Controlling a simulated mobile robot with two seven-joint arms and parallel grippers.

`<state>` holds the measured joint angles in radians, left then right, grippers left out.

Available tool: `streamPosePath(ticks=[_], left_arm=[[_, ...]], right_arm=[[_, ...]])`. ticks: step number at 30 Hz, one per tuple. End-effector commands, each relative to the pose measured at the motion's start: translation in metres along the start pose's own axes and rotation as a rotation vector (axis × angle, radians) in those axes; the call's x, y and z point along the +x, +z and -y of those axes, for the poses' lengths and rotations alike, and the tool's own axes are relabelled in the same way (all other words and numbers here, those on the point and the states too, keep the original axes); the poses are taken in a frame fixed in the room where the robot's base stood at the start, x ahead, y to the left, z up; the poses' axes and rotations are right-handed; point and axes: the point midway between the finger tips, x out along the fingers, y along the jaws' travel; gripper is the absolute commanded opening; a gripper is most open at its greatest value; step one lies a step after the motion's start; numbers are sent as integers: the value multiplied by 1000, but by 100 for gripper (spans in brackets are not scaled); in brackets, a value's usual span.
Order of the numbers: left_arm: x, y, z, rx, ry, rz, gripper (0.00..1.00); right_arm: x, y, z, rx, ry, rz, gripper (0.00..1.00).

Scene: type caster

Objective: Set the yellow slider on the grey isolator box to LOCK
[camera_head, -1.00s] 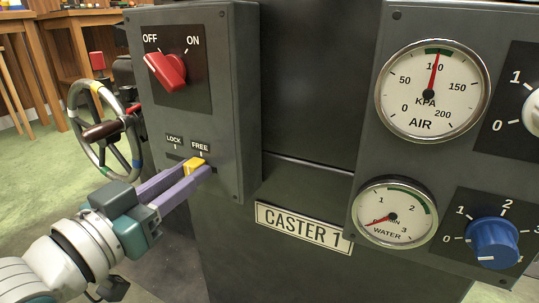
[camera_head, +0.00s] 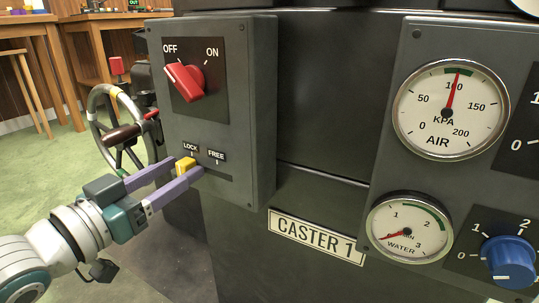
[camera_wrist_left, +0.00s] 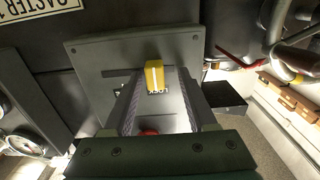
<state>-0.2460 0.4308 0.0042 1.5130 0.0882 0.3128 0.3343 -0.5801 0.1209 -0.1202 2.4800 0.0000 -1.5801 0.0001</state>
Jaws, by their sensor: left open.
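The grey isolator box (camera_head: 248,120) stands left of the middle in the head view. Its yellow slider (camera_head: 185,165) sits at the left end of the dark slot, below the LOCK label (camera_head: 190,147). The FREE label (camera_head: 216,154) is to its right, with bare slot beneath. My left gripper (camera_head: 188,171) is open at the box face, with one purple finger on each side of the slider. In the left wrist view the slider (camera_wrist_left: 154,77) shows between the spread fingers, beside the LOCK lettering. I cannot tell whether a finger touches it. My right gripper is out of view.
A red rotary switch (camera_head: 184,82) is above the slider, turned toward OFF. A handwheel (camera_head: 118,125) stands close behind my left arm. To the right is a panel with an air gauge (camera_head: 450,110), a water gauge (camera_head: 409,226) and a blue knob (camera_head: 509,262).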

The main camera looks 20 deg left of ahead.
Motion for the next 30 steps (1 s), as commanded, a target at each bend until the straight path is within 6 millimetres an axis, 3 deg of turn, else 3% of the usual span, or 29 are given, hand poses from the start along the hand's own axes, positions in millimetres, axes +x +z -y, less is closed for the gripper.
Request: streamPosePath(ticks=[8,21,30], left_arm=[[-10,-2,-1,-2,1,2,57],[-90,-1,0,-1,0,3,57],[-100,0,0,0,0,0,57]], right_arm=[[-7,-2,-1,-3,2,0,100],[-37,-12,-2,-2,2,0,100],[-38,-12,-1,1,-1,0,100]])
